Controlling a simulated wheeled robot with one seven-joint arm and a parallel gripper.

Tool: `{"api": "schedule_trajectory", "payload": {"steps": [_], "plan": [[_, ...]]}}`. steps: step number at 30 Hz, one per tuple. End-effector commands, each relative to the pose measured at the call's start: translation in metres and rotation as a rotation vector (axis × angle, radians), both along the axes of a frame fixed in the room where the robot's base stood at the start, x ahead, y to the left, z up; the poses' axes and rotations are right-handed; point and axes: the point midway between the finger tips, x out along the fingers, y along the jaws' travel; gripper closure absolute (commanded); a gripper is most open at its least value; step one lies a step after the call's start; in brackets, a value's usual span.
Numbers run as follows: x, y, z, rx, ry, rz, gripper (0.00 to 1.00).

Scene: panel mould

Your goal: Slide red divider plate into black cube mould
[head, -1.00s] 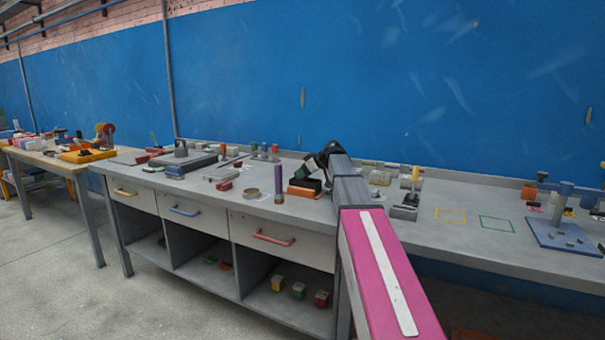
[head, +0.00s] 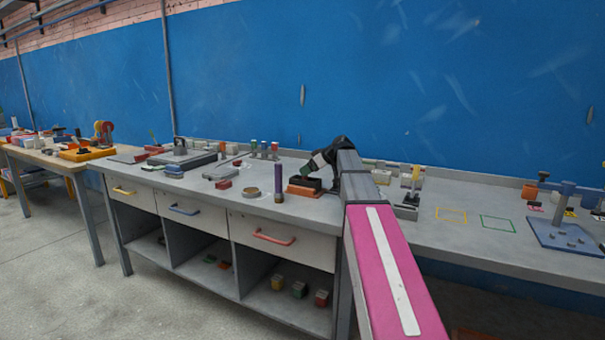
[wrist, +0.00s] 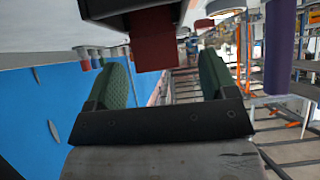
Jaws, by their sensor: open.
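The black cube mould (head: 309,182) stands on an orange-red base (head: 302,190) on the bench, partly hidden by my gripper (head: 312,167) in the head view. The wrist view is upside down. There the mould (wrist: 125,8) is cut off at the top edge, with the red divider plate (wrist: 153,42) sticking out of it toward my gripper (wrist: 163,62). The two green fingers are wide apart with clear space between them. They sit just off the plate's free end and touch nothing. How deep the plate sits in the mould is hidden.
A purple cylinder (head: 278,184) stands left of the mould and also shows in the wrist view (wrist: 282,45). A round tin (head: 251,192) lies farther left. A grey block (head: 406,210) stands to the right. The blue wall (head: 400,80) is behind the bench.

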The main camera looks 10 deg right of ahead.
Motion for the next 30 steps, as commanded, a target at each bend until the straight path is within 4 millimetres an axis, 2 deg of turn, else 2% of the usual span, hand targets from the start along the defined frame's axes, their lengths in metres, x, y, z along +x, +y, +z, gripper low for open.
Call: {"api": "schedule_trajectory", "payload": {"steps": [1,9,15,30], "plan": [[-0.012,-0.017,0.009,-0.011,0.000,-0.017,0.22],[-0.029,-0.037,0.035,-0.011,-0.003,-0.013,0.22],[-0.031,-0.040,0.042,-0.009,-0.005,-0.011,0.22],[-0.029,-0.039,0.043,-0.007,-0.008,-0.009,0.22]]}}
